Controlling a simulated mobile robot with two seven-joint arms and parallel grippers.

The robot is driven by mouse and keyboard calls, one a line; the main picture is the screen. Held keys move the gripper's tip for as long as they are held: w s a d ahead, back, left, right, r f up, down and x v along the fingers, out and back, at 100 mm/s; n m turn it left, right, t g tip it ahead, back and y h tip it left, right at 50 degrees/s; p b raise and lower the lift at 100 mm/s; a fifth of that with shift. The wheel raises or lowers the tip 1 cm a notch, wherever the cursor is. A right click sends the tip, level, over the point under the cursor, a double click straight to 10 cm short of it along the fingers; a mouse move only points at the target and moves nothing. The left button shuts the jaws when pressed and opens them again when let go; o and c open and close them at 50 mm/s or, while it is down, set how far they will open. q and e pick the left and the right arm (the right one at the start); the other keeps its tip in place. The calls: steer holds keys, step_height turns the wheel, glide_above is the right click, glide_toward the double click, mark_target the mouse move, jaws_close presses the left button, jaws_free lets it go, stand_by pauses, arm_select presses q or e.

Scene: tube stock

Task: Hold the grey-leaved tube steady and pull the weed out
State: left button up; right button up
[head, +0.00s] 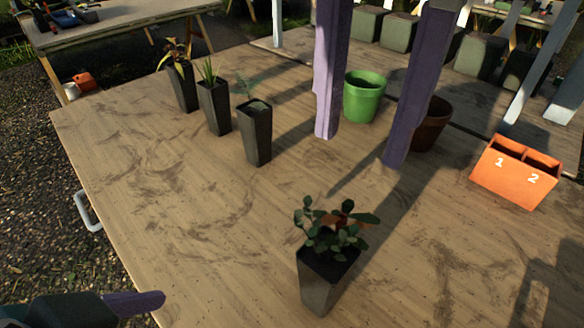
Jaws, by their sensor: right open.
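A dark square tube (322,284) stands upright at the front middle of the table. Small rounded grey-green leaves (312,232) grow from it, mixed with larger dark green leaves and orange-red ones (335,219). Which of these is the weed is hard to tell. My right gripper (360,151) comes down from the top, open and empty, its two purple fingers apart above the table behind this tube. My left gripper (138,304) is at the bottom left, apart from the tube. Only one purple finger shows clearly, so its opening is hidden.
Three dark tubes with plants (256,140) stand in a slanting row at the back left. A green pot (364,97) and a brown pot (432,128) stand behind my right gripper. An orange two-part box (512,180), marked 1 and 2, is at right. The table's left-front area is clear.

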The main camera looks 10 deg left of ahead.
mark_target(312, 279)
arm_select(q)
steer(key=w+d+t+h, duration=0.1)
steer(key=w+d, duration=0.2)
steer(key=d, duration=0.1)
steer(key=w+d+f+m+t+h, duration=0.1)
steer(key=w+d+t+h, duration=0.1)
steer(key=w+d, duration=0.1)
steer(key=w+d+f+m+t+h, duration=0.1)
steer(key=w+d+t, duration=0.1)
steer(key=d, duration=0.3)
steer(key=shift+w+d+f, duration=0.1)
steer(key=shift+w+d, duration=0.15)
steer(key=shift+w, duration=0.45)
steer(key=shift+c, duration=0.3)
jaws_close()
stand_by(0.5)
